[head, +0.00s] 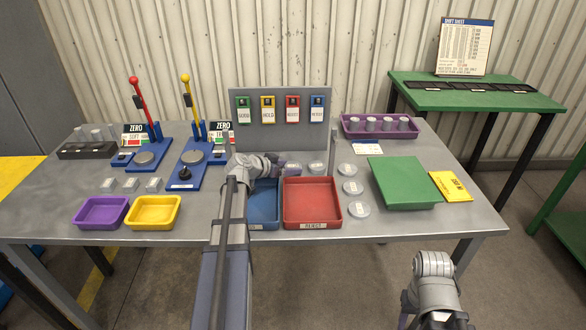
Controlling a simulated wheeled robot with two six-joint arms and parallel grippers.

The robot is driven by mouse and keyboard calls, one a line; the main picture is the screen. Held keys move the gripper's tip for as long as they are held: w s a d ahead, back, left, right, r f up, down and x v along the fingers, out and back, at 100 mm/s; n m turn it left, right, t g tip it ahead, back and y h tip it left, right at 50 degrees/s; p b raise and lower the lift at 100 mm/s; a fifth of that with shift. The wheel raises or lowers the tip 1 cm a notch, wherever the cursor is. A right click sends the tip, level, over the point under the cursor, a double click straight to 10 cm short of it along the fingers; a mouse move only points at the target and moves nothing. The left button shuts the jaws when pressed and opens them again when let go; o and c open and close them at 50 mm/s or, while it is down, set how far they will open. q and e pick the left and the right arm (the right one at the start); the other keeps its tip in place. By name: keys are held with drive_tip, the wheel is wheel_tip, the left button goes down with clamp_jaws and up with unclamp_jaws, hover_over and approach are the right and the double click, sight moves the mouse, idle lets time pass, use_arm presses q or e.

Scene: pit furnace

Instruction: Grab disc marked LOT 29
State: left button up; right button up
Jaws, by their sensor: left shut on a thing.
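Several clear round discs with pale labels lie on the grey table, right of centre: one at the back (346,169), one in the middle (352,187) and one at the front (359,208). Another disc (318,168) lies just right of my left gripper (293,168). The lot numbers are too small to read. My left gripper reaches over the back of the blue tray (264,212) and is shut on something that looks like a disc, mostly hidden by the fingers. Part of my right arm shows at the lower right, its gripper not visible.
A red tray (312,203) stands beside the blue one. A green block (403,183) and yellow booklet (451,186) lie at right. A grey tag board (281,118) stands behind; a purple rack (380,126) holds several jars. Purple (101,212) and yellow (153,212) trays sit front left.

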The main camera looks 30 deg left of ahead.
use_arm(q)
clamp_jaws()
drive_tip(key=shift+r, duration=0.1)
wheel_tip(320, 180, up, 10)
drive_tip(key=p, duration=1)
